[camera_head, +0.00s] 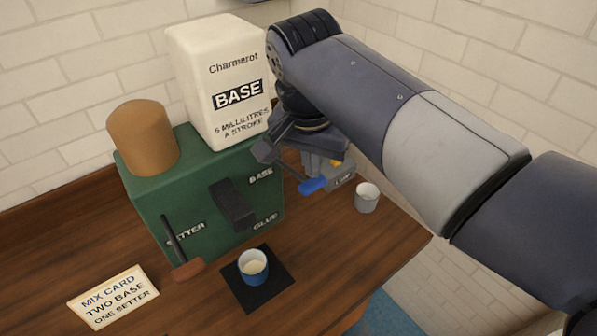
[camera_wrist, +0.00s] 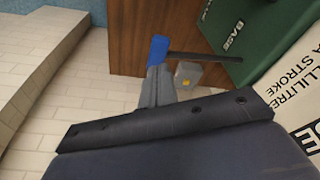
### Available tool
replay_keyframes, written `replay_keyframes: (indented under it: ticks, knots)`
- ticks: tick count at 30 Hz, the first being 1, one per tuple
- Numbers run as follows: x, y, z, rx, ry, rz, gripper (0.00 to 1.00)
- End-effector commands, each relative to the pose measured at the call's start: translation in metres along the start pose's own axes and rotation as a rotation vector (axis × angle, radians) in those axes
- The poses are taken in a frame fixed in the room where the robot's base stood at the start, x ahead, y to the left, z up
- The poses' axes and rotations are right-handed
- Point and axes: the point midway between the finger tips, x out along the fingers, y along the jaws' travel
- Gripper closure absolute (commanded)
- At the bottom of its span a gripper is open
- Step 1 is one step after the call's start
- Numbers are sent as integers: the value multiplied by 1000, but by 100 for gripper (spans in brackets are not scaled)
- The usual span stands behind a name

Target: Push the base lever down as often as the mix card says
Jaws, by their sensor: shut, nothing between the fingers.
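The base lever is a dark rod with a blue handle (camera_head: 313,186) on the right side of the green dispenser (camera_head: 160,205). In the wrist view its blue handle (camera_wrist: 158,48) lies at my fingertips. My gripper (camera_head: 312,168) is shut and empty, close at the handle; I cannot tell whether they touch. It also shows in the wrist view (camera_wrist: 157,72). The mix card (camera_head: 113,297) reads two base, one setter. A blue cup (camera_head: 253,270) with pale liquid stands on a black mat (camera_head: 278,292) below the dark spout (camera_head: 232,204).
The setter lever has a reddish-brown knob (camera_head: 188,270) at the front left. A white base container (camera_head: 215,85) and a brown cylinder (camera_head: 143,140) top the dispenser. A grey-white cup (camera_head: 367,198) and a small grey box (camera_head: 342,175) are at the right.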

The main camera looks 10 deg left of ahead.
Motion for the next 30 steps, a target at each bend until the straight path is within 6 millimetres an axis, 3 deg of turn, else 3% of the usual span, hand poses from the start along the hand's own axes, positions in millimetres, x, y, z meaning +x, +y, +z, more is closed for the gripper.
replay_keyframes:
  ticks: [11, 19, 30]
  knots:
    - [-4, 0, -1, 0, 0, 0, 100]
    - [-30, 0, -6, 0, 0, 0, 100]
    - [-49, 0, -10, 0, 0, 0, 100]
